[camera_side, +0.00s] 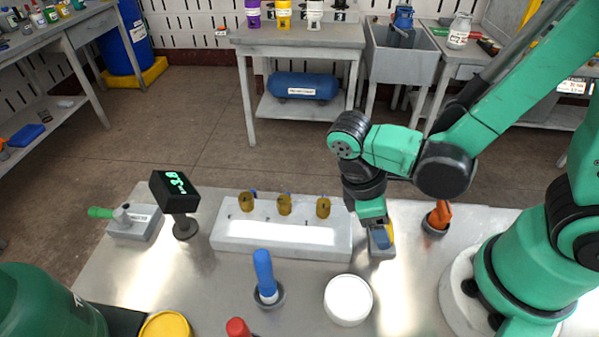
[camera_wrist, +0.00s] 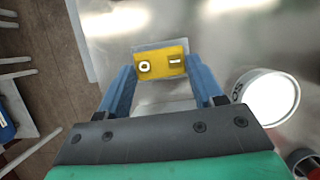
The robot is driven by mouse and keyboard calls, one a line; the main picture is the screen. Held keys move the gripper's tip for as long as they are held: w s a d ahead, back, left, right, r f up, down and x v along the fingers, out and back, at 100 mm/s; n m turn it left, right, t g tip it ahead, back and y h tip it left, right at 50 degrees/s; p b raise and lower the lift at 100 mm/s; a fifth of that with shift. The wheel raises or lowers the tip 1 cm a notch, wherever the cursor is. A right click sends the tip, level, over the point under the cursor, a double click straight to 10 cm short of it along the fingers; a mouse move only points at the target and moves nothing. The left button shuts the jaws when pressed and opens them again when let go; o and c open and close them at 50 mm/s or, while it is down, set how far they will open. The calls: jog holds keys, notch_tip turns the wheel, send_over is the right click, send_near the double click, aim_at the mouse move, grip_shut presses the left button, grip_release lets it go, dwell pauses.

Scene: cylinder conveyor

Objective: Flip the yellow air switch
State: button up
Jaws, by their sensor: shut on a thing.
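The yellow air switch (camera_wrist: 160,66) shows in the wrist view as a yellow rocker marked with a circle and a bar, on a grey base (camera_wrist: 165,100). In the side view a small part of its yellow face (camera_side: 390,234) shows beside my fingers. My gripper (camera_wrist: 161,76) has its two blue fingers on either side of the switch, shut on it. In the side view my gripper (camera_side: 381,241) points down at the switch, to the right of the grey block with amber pieces. The fingers hide much of the switch there.
A round white container (camera_side: 348,299) stands close to the switch, and it also shows in the wrist view (camera_wrist: 268,98). The grey block (camera_side: 283,241) is left of my gripper. An orange-handled item (camera_side: 439,217) stands to the right, a blue-handled one (camera_side: 264,272) front left.

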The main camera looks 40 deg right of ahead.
jog(key=shift+s+a+m+t+h, duration=0.2)
jog(key=shift+m+t+h, duration=0.1)
jog(key=shift+t+h, duration=0.5)
jog(key=o, duration=1.3)
jog(key=v, duration=0.5)
jog(key=shift+a+r, duration=0.15)
jog(key=shift+r, duration=0.1)
jog(key=shift+w, duration=0.1)
jog(key=w+d+r+m+t+y, duration=0.1)
jog(key=w+d+r+m+t, duration=0.1)
jog(key=t, duration=0.1)
jog(key=w+d+r+m+t+y, duration=0.2)
jog(key=w+m, duration=0.1)
jog(key=w+d+r+m+t+y, duration=0.2)
jog(key=d+m+t, duration=0.1)
jog(key=shift+w+d+r+t, duration=0.1)
jog(key=shift+w+r+t, duration=0.1)
jog(key=shift+w+t, duration=0.1)
